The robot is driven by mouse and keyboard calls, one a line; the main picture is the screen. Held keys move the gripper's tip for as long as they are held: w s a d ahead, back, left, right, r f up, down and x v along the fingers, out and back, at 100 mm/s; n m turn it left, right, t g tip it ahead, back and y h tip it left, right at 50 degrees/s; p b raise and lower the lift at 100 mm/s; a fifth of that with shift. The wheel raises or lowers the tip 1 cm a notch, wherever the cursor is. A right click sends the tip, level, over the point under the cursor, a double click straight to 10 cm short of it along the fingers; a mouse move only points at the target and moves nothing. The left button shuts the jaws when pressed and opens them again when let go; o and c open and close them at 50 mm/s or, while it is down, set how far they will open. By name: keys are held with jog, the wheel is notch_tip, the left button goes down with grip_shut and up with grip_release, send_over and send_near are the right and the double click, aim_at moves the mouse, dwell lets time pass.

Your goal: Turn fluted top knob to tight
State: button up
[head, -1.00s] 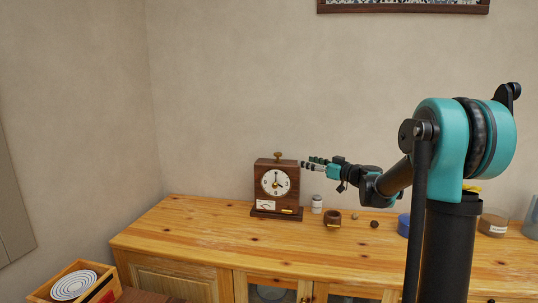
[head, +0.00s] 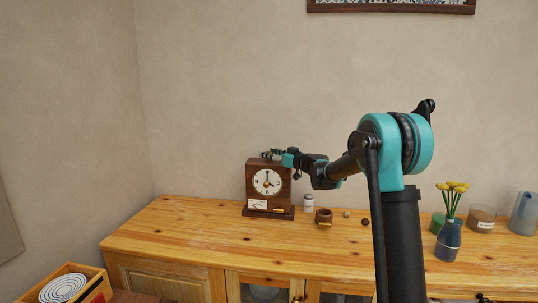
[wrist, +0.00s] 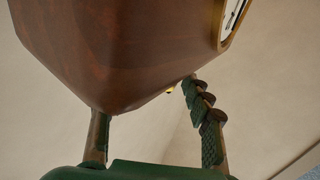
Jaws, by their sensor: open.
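The brown wooden clock (head: 256,190) stands upright at the back of the cabinet, with a white dial (head: 267,181) facing the room. My gripper (head: 268,155) is at the clock's top and covers the top knob in the head view. In the wrist view the clock's brown body (wrist: 120,50) fills the upper left. My open gripper (wrist: 145,97) has one finger at its lower left corner and the other near its lower right edge; contact cannot be told. A small brass bit (wrist: 171,90) shows at the clock's edge between the fingers, perhaps the knob.
On the wooden cabinet (head: 180,225), a small white-capped jar (head: 308,203) and a brown cup (head: 323,217) stand right of the clock. A blue vase with yellow flowers (head: 449,242) and a glass jar (head: 481,219) are farther right. The cabinet's left part is clear.

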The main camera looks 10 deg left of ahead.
jog(key=shift+w+a, duration=0.2)
jog(key=shift+a, duration=0.05)
jog(key=shift+c, duration=0.4)
grip_shut()
